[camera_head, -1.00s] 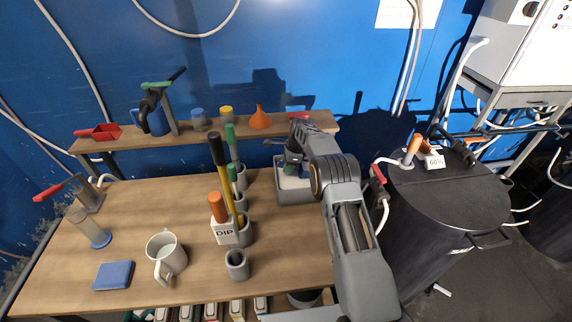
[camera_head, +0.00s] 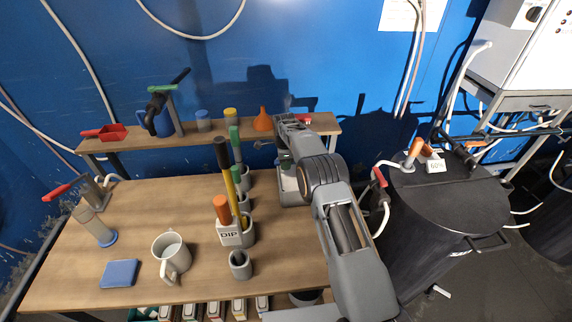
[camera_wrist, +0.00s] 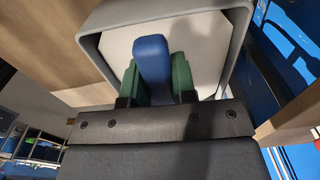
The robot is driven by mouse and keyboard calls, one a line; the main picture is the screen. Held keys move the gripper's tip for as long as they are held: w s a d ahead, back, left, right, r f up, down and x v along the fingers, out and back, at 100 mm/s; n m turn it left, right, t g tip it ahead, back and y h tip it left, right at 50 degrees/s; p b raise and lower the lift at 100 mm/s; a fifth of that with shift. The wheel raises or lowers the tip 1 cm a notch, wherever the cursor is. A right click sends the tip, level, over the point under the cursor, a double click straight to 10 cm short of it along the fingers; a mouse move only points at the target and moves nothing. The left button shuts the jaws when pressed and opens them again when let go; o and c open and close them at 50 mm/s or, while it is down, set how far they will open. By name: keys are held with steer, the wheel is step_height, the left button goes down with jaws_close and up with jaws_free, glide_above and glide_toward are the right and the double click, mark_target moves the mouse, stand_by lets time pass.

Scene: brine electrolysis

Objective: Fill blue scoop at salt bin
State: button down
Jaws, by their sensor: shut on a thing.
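My gripper (camera_wrist: 155,80) is shut on a blue handle, the blue scoop (camera_wrist: 152,58), with a green finger pad on each side. The scoop's bowl cannot be made out. In the wrist view the handle points into the grey salt bin (camera_wrist: 240,45), over its white salt (camera_wrist: 205,35). In the head view the salt bin (camera_head: 293,203) stands at the table's right back edge. My gripper (camera_head: 285,162) is above it, and my arm hides part of the bin and the scoop.
A shelf behind holds a red scoop (camera_head: 105,132), a blue jug (camera_head: 160,122) and an orange funnel (camera_head: 263,120). Left of the bin stand holders with upright tools and a DIP-labelled holder (camera_head: 229,238). A mug (camera_head: 170,257) and blue pad (camera_head: 119,273) sit front left. A black drum (camera_head: 430,230) stands right.

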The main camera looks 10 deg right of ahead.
steer(key=shift+a+r+h+p, duration=0.15)
steer(key=shift+r+p, duration=0.2)
steer(key=shift+r, duration=0.4)
steer(key=shift+a+r+h+p, duration=0.15)
steer(key=shift+r+p, duration=0.2)
steer(key=shift+r, duration=0.4)
steer(key=shift+d, duration=0.1)
